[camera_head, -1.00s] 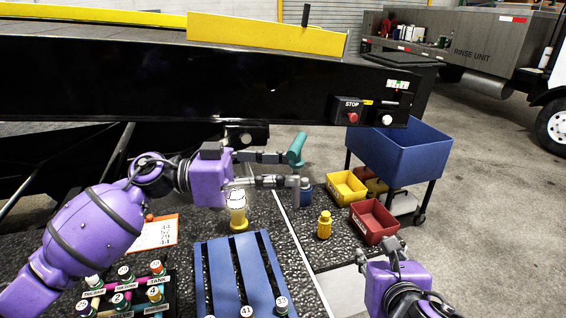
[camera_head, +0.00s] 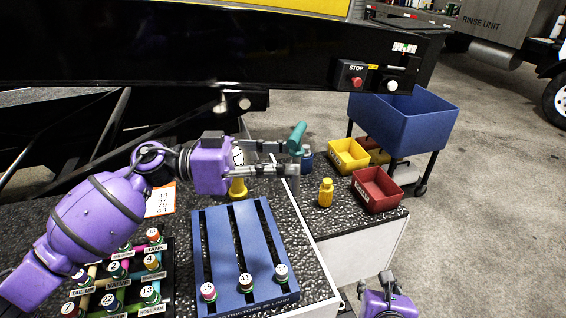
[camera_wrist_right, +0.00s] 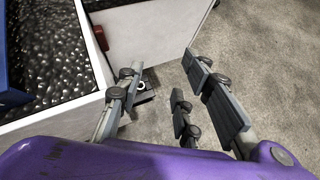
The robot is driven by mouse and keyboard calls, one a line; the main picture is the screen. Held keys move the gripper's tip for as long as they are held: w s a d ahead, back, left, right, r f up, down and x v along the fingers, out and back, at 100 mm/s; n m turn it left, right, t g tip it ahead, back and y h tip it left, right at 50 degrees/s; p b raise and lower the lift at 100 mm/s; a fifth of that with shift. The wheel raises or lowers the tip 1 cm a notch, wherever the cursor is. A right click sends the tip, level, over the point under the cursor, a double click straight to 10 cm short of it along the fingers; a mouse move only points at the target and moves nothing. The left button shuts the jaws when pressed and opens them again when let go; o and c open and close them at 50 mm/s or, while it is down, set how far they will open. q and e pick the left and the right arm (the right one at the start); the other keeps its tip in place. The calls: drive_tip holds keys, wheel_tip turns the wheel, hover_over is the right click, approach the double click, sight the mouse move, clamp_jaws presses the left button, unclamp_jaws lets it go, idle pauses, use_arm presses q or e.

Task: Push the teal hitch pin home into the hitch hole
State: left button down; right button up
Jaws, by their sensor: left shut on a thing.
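The teal hitch pin (camera_head: 298,138) is in the head view, tilted, with its teal handle standing above the fingers of my left gripper (camera_head: 294,159). That gripper is shut on it, over the dark speckled bench. I cannot make out the hitch hole. My right gripper (camera_head: 386,282) is low at the right, off the bench; the right wrist view shows its fingers (camera_wrist_right: 166,84) spread and empty.
A blue slatted rack (camera_head: 198,255) with several numbered pieces lies below the left gripper. A yellow bottle (camera_head: 326,193), a blue bottle (camera_head: 307,160), a yellow bin (camera_head: 348,156) and a red bin (camera_head: 376,190) stand to the right. A blue cart (camera_head: 404,122) is behind them.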

drive_tip(key=s+d+f+m+y, duration=0.1)
drive_tip(key=s+f+m, duration=0.8)
drive_tip(key=m, duration=0.7)
drive_tip(key=s+d+f+m+g, duration=0.1)
drive_tip(key=s+f+m, duration=0.9)
drive_tip(key=s+m, duration=0.5)
drive_tip(key=shift+s+m+g+y, duration=0.3)
drive_tip(key=shift+s+m+y, duration=0.1)
drive_tip(key=shift+m, duration=0.8)
